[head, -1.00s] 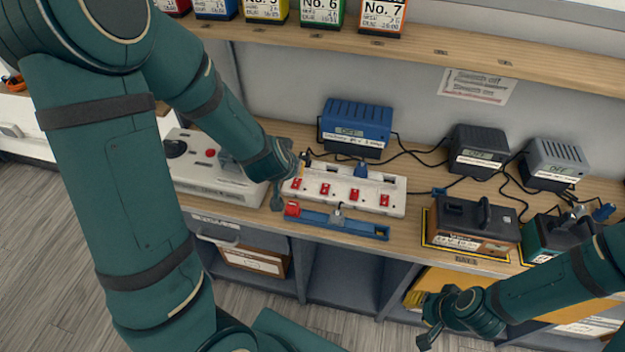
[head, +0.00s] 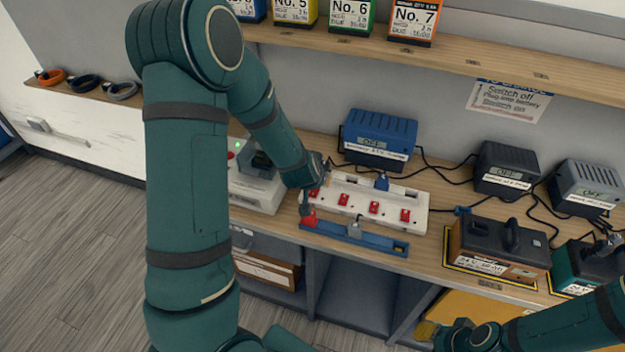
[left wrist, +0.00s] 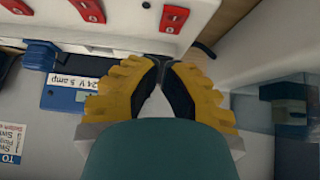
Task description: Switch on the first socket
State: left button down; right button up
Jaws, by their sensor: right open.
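The white power strip (head: 418,201) lies on the wooden bench with several red switches in a row. Its leftmost switch (head: 313,193) is partly hidden by my left gripper (head: 312,200), at the strip's left end. In the left wrist view the yellow fingers of my left gripper (left wrist: 162,62) meet at the tips with nothing between them. The tips are just short of the strip's edge (left wrist: 130,38), close to a red switch (left wrist: 173,18); I cannot tell if they touch. My right gripper (head: 436,334) is open, low at the bottom edge, away from the strip.
A blue bar (head: 385,243) with a red end lies in front of the strip. Behind stand a blue charger (head: 378,140), a black charger (head: 507,168) and a grey charger (head: 588,187), with cables. A white device (head: 257,190) is to the left. A shelf (head: 450,57) overhangs the bench.

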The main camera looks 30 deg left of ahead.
aim_at(316, 193)
pick_arm(q)
jog(key=shift+s+f+b, duration=0.2)
jog(key=shift+f+b, duration=0.05)
jog(key=shift+f, duration=0.65)
jog(key=shift+s+f+b, duration=0.15)
jog(key=shift+f+b, duration=0.05)
jog(key=shift+f, duration=0.65)
jog(key=shift+d+f, duration=0.1)
jog(key=shift+s+f+b, duration=0.15)
jog(key=shift+f+b, duration=0.4)
jog(key=shift+b, duration=0.1)
jog(key=shift+r, duration=0.2)
jog(key=shift+w+r+p, duration=0.25)
jog(key=shift+w+p, duration=0.2)
jog(key=shift+w, duration=0.25)
